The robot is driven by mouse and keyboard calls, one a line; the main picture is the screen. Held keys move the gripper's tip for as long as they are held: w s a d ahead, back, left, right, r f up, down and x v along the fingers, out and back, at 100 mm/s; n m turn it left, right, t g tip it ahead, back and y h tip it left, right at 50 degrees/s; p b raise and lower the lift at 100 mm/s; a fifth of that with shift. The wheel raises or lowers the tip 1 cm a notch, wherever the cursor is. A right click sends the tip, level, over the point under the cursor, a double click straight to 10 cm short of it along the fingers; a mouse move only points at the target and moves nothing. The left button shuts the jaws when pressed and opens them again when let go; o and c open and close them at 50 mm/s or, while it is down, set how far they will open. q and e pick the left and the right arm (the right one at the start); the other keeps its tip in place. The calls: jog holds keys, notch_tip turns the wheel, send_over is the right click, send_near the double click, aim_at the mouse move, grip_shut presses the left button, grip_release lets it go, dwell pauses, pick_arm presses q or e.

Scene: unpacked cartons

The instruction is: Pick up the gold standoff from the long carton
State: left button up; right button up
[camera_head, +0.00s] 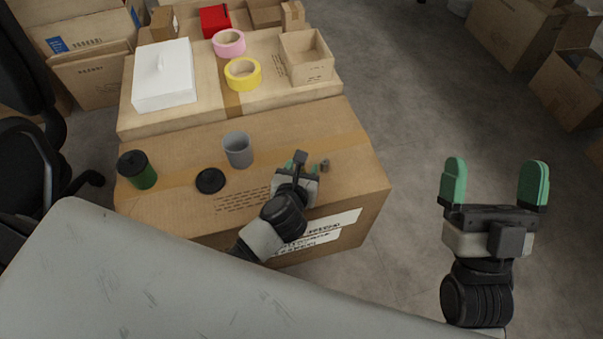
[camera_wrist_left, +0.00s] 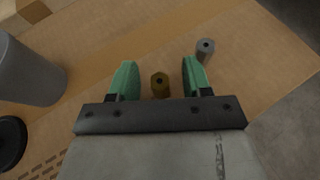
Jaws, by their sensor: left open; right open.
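The gold standoff (camera_wrist_left: 160,85) stands on the long carton (camera_head: 225,208) in the left wrist view, a small hexagonal piece with a hole in its top. My left gripper (camera_wrist_left: 160,80) is open, with one green finger on each side of the gold standoff and a gap on both sides. In the head view my left gripper (camera_head: 301,166) is low over the right part of the carton and hides the gold standoff. My right gripper (camera_head: 496,183) is open and empty, out over the floor to the right of the carton.
A grey standoff (camera_wrist_left: 205,46) stands just beyond the left gripper's right finger; it also shows in the head view (camera_head: 325,165). A grey cup (camera_head: 238,149), black lid (camera_head: 210,181) and green cup (camera_head: 139,170) stand further left. Tape rolls and boxes lie behind.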

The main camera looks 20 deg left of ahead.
pick_arm(q)
grip_shut()
jog(key=shift+r, duration=0.15)
